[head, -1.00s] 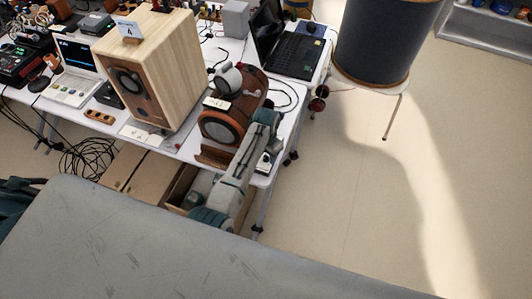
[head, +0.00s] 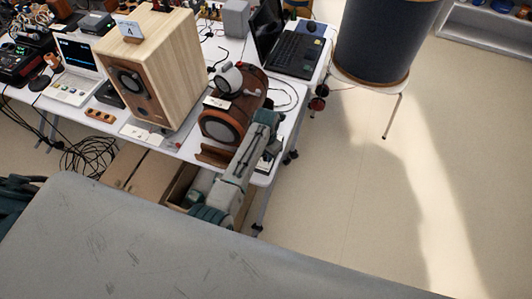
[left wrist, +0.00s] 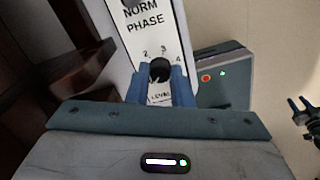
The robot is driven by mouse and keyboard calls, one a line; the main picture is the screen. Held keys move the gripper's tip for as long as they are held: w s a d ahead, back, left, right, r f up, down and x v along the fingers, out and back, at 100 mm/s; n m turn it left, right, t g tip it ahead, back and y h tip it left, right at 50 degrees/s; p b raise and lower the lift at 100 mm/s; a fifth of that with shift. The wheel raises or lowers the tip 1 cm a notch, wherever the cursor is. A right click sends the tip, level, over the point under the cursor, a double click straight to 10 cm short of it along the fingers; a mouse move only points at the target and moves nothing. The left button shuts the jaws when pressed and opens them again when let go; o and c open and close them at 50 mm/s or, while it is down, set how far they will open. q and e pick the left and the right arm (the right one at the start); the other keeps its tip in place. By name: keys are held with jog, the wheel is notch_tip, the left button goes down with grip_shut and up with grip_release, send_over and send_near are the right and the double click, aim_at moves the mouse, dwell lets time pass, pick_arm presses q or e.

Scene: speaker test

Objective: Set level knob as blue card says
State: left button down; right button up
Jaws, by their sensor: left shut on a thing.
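The card (head: 129,31), pale with some small blurred print and a large 4, stands on top of the light wooden speaker (head: 157,62) in the head view. In the left wrist view, a white panel (left wrist: 143,42) reads NORM, PHASE and LEVEL, with the numbers 2, 3 and 4 around a black knob (left wrist: 159,66). My left gripper (left wrist: 159,77) is shut on this knob, one blue finger on each side. The knob's pointer mark cannot be made out. In the head view my left arm hides the gripper and knob. My right gripper is not in view.
A brown cylindrical speaker (head: 219,129) stands beside my left arm on the white table. A laptop (head: 291,53) is behind it. A grey box with red and green lights (left wrist: 221,75) is right of the panel. Open floor lies to the right.

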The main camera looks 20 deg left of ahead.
pick_arm(q)
jog(key=m+p, duration=0.1)
jog(key=m, duration=0.2)
jog(key=shift+r+p, duration=0.15)
jog(key=shift+p, duration=0.2)
jog(key=m+p, duration=0.1)
jog(key=m, duration=0.2)
jog(key=shift+m, duration=0.3)
jog(key=m, duration=1.3)
jog(key=shift+m, duration=0.3)
jog(key=m, duration=1)
jog(key=shift+m, duration=0.4)
jog(key=m, duration=1.1)
